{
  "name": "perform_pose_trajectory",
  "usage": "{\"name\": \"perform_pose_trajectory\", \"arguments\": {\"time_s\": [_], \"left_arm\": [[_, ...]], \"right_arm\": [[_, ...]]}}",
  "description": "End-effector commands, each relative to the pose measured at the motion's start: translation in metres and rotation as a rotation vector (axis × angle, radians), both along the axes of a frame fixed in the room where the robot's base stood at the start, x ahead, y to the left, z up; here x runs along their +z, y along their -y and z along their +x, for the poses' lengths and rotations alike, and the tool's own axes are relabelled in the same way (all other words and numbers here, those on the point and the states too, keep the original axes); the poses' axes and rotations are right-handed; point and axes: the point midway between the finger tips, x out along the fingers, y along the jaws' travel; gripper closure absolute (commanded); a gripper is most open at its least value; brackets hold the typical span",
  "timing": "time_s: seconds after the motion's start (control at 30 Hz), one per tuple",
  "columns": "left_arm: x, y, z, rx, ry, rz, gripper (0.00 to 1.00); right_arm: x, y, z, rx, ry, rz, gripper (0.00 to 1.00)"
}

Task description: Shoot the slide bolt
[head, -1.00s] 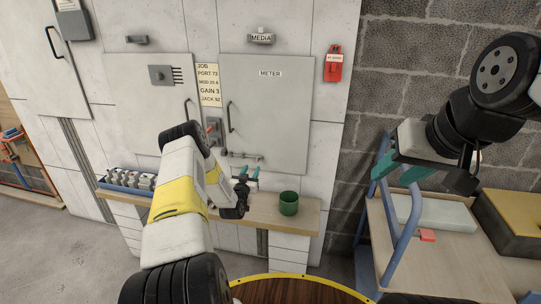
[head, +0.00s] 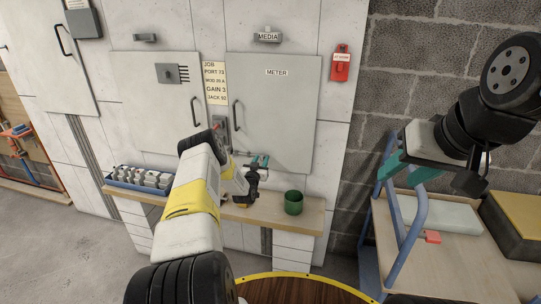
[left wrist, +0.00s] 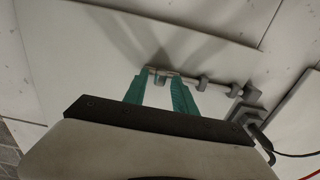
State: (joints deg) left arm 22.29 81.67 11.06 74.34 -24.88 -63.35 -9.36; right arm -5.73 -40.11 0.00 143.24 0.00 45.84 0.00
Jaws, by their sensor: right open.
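The slide bolt (left wrist: 215,81) is a grey rod in small brackets, low on the grey METER door (head: 290,110). In the head view it is mostly hidden by my left gripper (head: 257,161). In the left wrist view my left gripper (left wrist: 160,78) has its two teal fingers apart, with the tips at the rod's left end. A small pale part of the bolt shows between the tips; I cannot tell if they touch it. My right gripper (head: 398,176) is open and empty above the cart at the right.
A wooden shelf (head: 272,217) below the door bears a green cup (head: 293,202) and a blue tray (head: 120,183) of parts. A cart (head: 430,262) with blue rails stands at right. A round wooden top (head: 290,291) is at the bottom.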

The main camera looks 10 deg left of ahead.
Motion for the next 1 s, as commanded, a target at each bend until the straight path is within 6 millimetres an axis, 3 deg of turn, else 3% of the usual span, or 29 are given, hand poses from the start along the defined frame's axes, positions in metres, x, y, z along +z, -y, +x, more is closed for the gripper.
{"name": "perform_pose_trajectory", "arguments": {"time_s": [0.03, 0.13, 0.17, 1.0], "left_arm": [[0.0001, 0.0000, -0.0001, 0.000, 0.000, 0.000, 0.80], [0.0001, 0.0000, -0.0001, 0.000, 0.000, 0.000, 0.99], [0.0001, 0.0000, -0.0001, 0.000, 0.000, 0.000, 1.00], [0.0001, 0.0000, -0.0002, 0.000, 0.000, 0.000, 1.00]], "right_arm": [[0.0000, 0.0000, 0.0000, 0.000, 0.000, 0.000, 0.57], [0.0000, 0.0000, 0.0000, 0.000, 0.000, 0.000, 0.57], [0.0000, 0.0000, 0.0000, 0.000, 0.000, 0.000, 0.57], [0.0000, 0.0000, 0.0000, 0.000, 0.000, 0.000, 0.57]]}}
